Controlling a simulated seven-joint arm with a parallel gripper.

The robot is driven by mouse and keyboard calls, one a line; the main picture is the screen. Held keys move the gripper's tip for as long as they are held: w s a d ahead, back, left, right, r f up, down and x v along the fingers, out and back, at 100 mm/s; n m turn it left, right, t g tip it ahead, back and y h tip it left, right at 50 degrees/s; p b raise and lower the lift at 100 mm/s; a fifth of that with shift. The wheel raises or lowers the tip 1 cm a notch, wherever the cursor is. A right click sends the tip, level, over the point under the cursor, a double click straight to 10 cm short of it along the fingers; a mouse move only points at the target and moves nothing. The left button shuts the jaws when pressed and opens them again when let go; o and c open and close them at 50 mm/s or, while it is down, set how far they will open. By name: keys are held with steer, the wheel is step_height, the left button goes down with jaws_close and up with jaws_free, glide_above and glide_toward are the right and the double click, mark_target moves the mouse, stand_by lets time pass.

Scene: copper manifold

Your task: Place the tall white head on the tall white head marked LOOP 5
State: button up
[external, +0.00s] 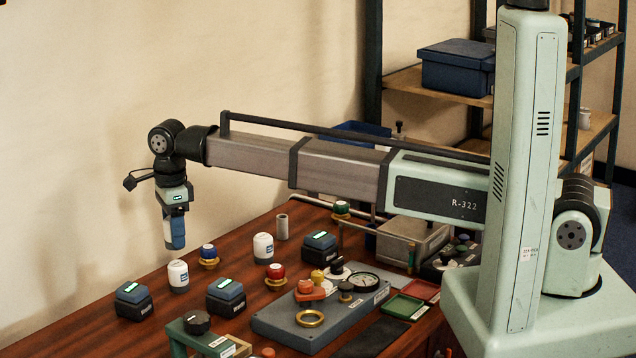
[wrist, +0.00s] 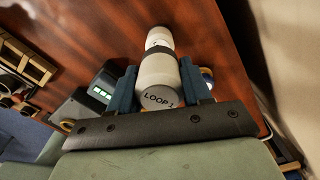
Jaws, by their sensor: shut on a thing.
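My gripper (external: 173,240) hangs above the left part of the table, shut on a tall white head (external: 167,231). In the wrist view the held white head (wrist: 158,72) sits between the blue fingers, its grey end marked LOOP 1, with a dark band at its far end. A white shape (wrist: 160,36) shows just beyond the band; I cannot tell whether it is another head. Two tall white heads with dark bases stand on the table, one nearer the gripper (external: 178,274) and one farther right (external: 263,246). Their labels are too small to read, so LOOP 5 cannot be picked out.
Blue-topped boxes with green displays (external: 133,293) (external: 226,290) (external: 319,243) stand around the heads. A blue-capped knob (external: 208,252) and a red knob (external: 276,271) are close by. A grey panel with a gauge (external: 283,325) lies at the front right.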

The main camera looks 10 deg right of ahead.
steer(key=shift+f, duration=2)
steer(key=o, duration=1.1)
steer(key=shift+f, duration=0.1)
step_height(320, 180, up, 12)
steer(key=shift+r, duration=0.15)
